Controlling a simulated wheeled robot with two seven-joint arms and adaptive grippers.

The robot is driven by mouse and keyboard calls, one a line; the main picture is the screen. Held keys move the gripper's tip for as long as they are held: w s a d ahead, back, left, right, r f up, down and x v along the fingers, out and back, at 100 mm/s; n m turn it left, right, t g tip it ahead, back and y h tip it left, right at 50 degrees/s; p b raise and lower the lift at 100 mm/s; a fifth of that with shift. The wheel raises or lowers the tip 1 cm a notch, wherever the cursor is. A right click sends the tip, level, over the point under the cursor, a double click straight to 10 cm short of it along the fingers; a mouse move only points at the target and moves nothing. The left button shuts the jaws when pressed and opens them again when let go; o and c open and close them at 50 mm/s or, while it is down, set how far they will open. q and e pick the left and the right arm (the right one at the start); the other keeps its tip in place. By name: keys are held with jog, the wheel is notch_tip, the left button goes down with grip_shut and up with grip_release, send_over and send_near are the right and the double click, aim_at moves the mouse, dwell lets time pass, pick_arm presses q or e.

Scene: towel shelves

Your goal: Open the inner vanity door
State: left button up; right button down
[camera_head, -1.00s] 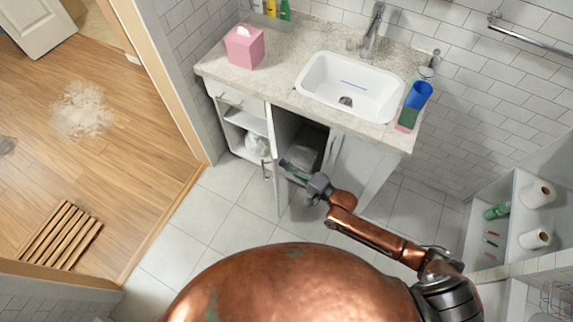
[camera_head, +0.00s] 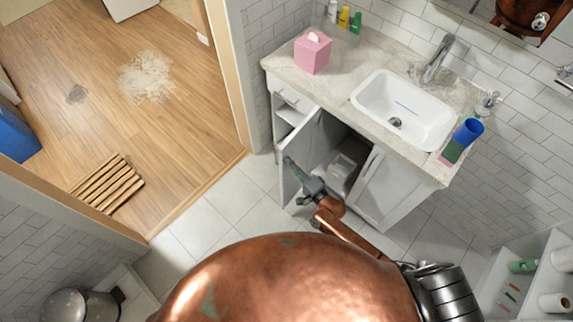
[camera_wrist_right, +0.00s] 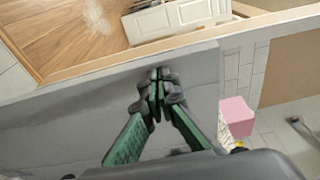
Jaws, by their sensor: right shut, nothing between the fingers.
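The inner vanity door (camera_head: 306,145) stands swung open in the head view, out from the cabinet toward the left. Its inner face is toward me, and its handle is hidden. My right gripper (camera_head: 290,165) is shut and empty, with its fingertips at the inner side of this door. In the right wrist view the shut green fingers (camera_wrist_right: 157,78) lie against or just over the door's grey panel (camera_wrist_right: 85,110); I cannot tell if they touch. The vanity's other door (camera_head: 385,188) is closed. My left gripper is not in view.
The open cabinet (camera_head: 345,150) has a pale object inside. Shelves with rolls (camera_head: 555,303) stand at right. The tiled floor (camera_head: 235,195) left of the door is clear.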

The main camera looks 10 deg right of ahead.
jog(key=shift+w+a, duration=0.25)
jog(key=shift+a, duration=0.05)
jog(key=v, duration=1.2)
jog(key=s+d+f+n+g+h, duration=0.2)
jog(key=s+d+f, duration=0.2)
jog(key=f, duration=0.6)
jog(key=s+d+f+n+g+h, duration=0.1)
jog(key=s+d+f+n+g, duration=0.2)
jog(key=f, duration=0.6)
jog(key=s+d+f+n+g+h, duration=0.2)
jog(key=s+d+f, duration=0.35)
jog(key=f, duration=0.45)
jog(key=s+d+f+n+g+h, duration=0.1)
jog(key=s+f, duration=0.4)
jog(key=s, duration=0.7)
jog(key=s+d+f+n+g+h, duration=0.1)
jog(key=s+f+n+g, duration=0.3)
jog(key=s, duration=0.7)
jog(key=s+d+f+n+g+h, duration=0.1)
jog(key=s+f+n+g, duration=0.1)
jog(key=s+f, duration=0.5)
jog(key=s+g, duration=0.1)
jog(key=s, duration=0.4)
jog(key=shift+s+d+f+n+g, duration=0.25)
jog(key=shift+s+f+n+g, duration=0.05)
jog(key=shift+f, duration=0.05)
